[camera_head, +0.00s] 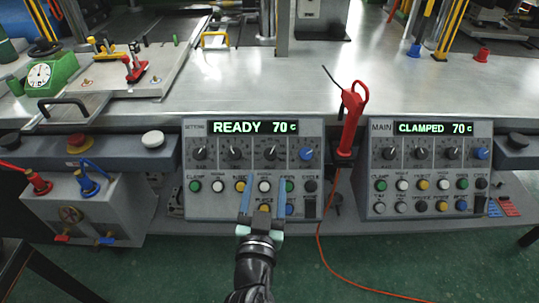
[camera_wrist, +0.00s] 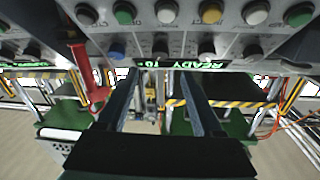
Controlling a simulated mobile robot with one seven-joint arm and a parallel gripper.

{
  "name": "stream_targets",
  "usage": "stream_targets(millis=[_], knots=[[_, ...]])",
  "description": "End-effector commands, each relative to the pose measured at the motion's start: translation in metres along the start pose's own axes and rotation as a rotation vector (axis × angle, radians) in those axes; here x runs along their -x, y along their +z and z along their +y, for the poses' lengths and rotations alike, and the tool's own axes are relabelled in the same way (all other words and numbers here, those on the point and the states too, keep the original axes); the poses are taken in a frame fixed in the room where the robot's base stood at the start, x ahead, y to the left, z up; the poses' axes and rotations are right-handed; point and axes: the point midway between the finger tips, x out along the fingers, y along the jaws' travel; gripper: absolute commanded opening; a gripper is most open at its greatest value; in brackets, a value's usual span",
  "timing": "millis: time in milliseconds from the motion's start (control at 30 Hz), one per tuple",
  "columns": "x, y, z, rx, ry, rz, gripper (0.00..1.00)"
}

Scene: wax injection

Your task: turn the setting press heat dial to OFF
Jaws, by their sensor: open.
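The setting press panel (camera_head: 188,212) is the left of two grey control panels and its display (camera_head: 254,127) reads READY 70 c. Below the display sit three black dials (camera_head: 234,153) and one blue dial (camera_head: 306,153). Their small labels are too blurred to tell which is heat. In the wrist view the black dials (camera_wrist: 206,48) and the blue dial (camera_wrist: 117,47) show near the top. My gripper (camera_head: 263,189) is open and empty in front of the lower button rows, below the dials in the head view. Its fingers (camera_wrist: 161,76) point up toward the panel and cover some buttons.
The main panel (camera_head: 365,212) stands to the right, its display reading CLAMPED 70 c. A red tool (camera_head: 351,118) hangs between the panels with an orange cable (camera_head: 320,262). A grey box with valves (camera_head: 135,205) stands left. Push buttons crowd beneath the dials.

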Motion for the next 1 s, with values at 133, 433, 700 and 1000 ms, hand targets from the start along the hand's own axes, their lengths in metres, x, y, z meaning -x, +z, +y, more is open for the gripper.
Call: stream_targets(millis=[133, 433, 700, 1000], knots=[[-0.03, -0.003, 0.0, -0.001, 0.001, 0.002, 0.68], [-0.07, -0.001, 0.0, 0.0, 0.001, 0.001, 0.68], [-0.079, -0.001, 0.0, 0.0, 0.0, 0.001, 0.68], [-0.079, -0.001, 0.0, 0.0, 0.0, 0.001, 0.46]])
